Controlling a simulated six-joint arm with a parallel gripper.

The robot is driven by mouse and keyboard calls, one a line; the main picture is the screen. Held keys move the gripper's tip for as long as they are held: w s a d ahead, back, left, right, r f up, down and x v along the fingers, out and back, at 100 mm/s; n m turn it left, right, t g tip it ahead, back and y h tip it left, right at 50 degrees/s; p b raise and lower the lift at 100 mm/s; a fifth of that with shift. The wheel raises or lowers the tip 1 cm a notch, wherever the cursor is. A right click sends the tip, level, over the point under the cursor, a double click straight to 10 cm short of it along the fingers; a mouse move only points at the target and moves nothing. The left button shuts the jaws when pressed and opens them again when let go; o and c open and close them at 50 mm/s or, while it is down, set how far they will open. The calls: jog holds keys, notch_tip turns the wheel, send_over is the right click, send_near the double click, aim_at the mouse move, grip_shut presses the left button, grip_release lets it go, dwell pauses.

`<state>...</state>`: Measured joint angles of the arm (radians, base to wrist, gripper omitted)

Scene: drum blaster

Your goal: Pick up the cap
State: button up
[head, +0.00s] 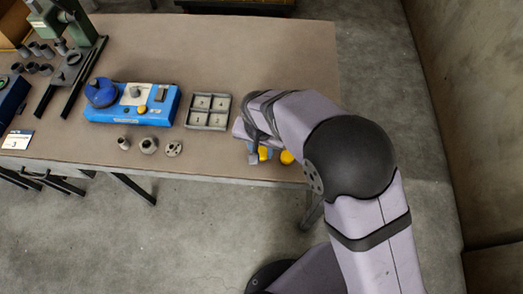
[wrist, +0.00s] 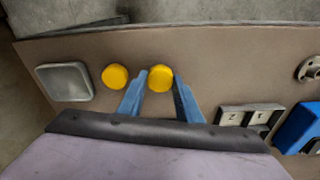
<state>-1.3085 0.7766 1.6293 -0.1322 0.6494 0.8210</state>
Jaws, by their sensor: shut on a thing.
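Two round yellow caps are at the right front of the brown table. In the wrist view, one cap (wrist: 160,78) sits between the two blue fingers of my gripper (wrist: 161,84), which is shut on it. This held cap (head: 265,153) also shows in the head view beside my gripper (head: 259,155), partly hidden by it. The other cap (wrist: 115,77) lies apart from the fingers, to the left in the wrist view, and it shows at the right in the head view (head: 287,157). I cannot tell whether the held cap is clear of the table.
A grey square dish (wrist: 64,82) lies beyond the free cap. A numbered grey tray (head: 208,127) and a blue fixture (head: 118,115) stand to the left. Several metal parts, including a flanged one (head: 173,149), lie along the table (head: 230,60) front. The table's back middle is clear.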

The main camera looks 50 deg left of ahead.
aim_at(262, 153)
notch_tip(262, 153, up, 9)
jog(key=b, duration=0.2)
jog(key=w+a+n+g+p, duration=0.1)
jog(key=w+a+n+p, duration=0.3)
jog(key=n, duration=0.4)
jog(key=w+a+n+p, duration=0.4)
jog(key=w+n+p, duration=0.2)
jog(key=w+n, duration=0.3)
jog(key=shift+w+a+r+g, duration=0.15)
jog(key=shift+w+r+g, duration=0.1)
jog(key=shift+r+g, duration=0.2)
jog(key=shift+f, duration=0.2)
jog(key=shift+f+b, duration=0.75)
jog(key=shift+f, duration=1.2)
jog(key=shift+f+b, duration=0.7)
jog(key=shift+b, duration=0.1)
jog(key=shift+f+b, duration=0.7)
jog(key=shift+b, duration=0.5)
dwell(1.1)
